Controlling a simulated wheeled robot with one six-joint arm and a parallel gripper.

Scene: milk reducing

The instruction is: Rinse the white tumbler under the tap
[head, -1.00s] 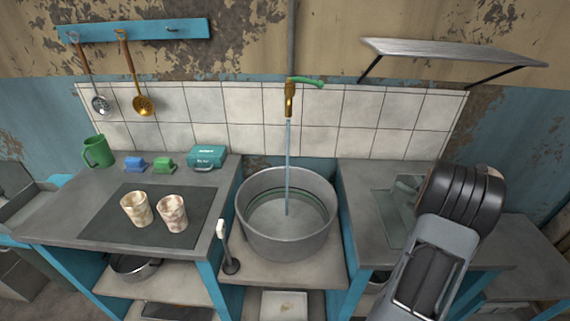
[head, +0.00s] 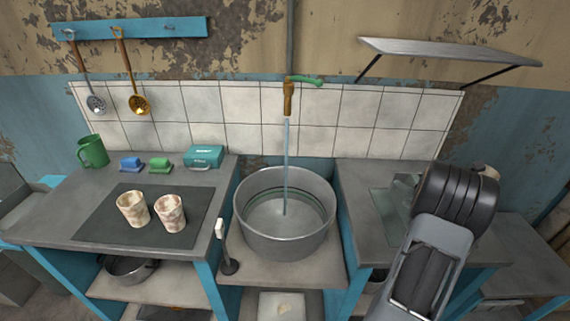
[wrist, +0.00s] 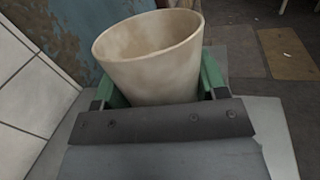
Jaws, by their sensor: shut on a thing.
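An off-white tumbler (wrist: 150,60) with faint brownish staining is in my gripper (wrist: 160,84) in the wrist view. The two green fingers are shut on its sides, and its open rim faces up, slightly tilted. In the head view my arm hides most of it; a small cream part (head: 491,172) shows past my wrist at the right. The brass tap (head: 288,99) with a green handle is on the tiled wall. A stream of water (head: 286,150) runs from it into the large metal basin (head: 253,247). My gripper is well to the right of the stream.
Two marbled beige cups (head: 133,209) stand on a dark mat (head: 95,225) on the left counter. A green mug (head: 93,151), blue and green small items and a teal box (head: 203,156) stand behind. A shelf (head: 450,50) juts from the wall at upper right.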

